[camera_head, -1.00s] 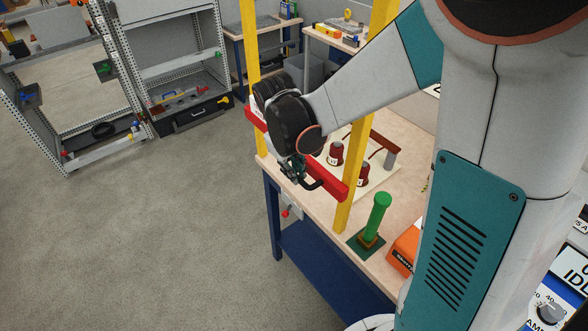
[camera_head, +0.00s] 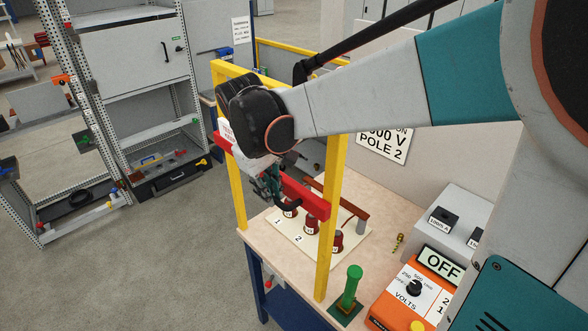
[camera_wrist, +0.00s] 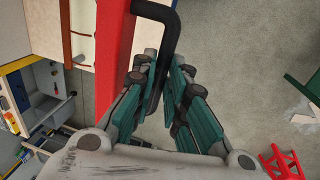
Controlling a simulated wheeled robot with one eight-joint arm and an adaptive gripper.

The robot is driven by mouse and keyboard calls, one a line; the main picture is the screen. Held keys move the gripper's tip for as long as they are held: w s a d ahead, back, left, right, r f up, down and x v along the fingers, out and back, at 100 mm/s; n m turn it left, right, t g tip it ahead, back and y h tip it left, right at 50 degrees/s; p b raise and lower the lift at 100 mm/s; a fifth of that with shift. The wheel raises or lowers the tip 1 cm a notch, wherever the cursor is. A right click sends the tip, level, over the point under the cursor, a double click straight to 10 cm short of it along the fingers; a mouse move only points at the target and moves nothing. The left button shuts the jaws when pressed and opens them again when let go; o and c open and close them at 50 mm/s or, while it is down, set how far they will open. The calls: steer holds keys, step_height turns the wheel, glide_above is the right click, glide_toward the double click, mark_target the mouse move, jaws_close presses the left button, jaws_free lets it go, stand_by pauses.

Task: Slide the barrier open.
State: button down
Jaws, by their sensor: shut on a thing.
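The barrier is a red bar (camera_head: 304,194) lying across the yellow frame (camera_head: 333,200) at the front of the bench. It also shows in the wrist view (camera_wrist: 114,50). A black bent handle (camera_wrist: 168,22) stands out from the bar. My gripper (camera_wrist: 160,85) is shut on this handle, with its teal fingers on either side. In the head view my gripper (camera_head: 272,180) is in front of the bar, between the yellow posts, and my wrist hides part of the bar.
Behind the bar, several red insulators (camera_head: 310,222) stand on a white numbered board (camera_head: 290,232). A green post (camera_head: 350,287) and an orange meter (camera_head: 412,292) reading OFF are at the right. Open floor (camera_head: 190,240) lies left of the bench.

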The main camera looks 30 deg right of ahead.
steer(key=shift+s+r+p, duration=0.1)
steer(key=shift+r+p, duration=0.3)
steer(key=shift+r, duration=1.05)
steer(key=c, duration=1.6)
jaws_free()
step_height(320, 180, up, 12)
steer(key=a, duration=0.2)
steer(key=shift+s+f, duration=0.15)
steer(key=shift+s, duration=0.15)
steer(key=shift+s, duration=0.1)
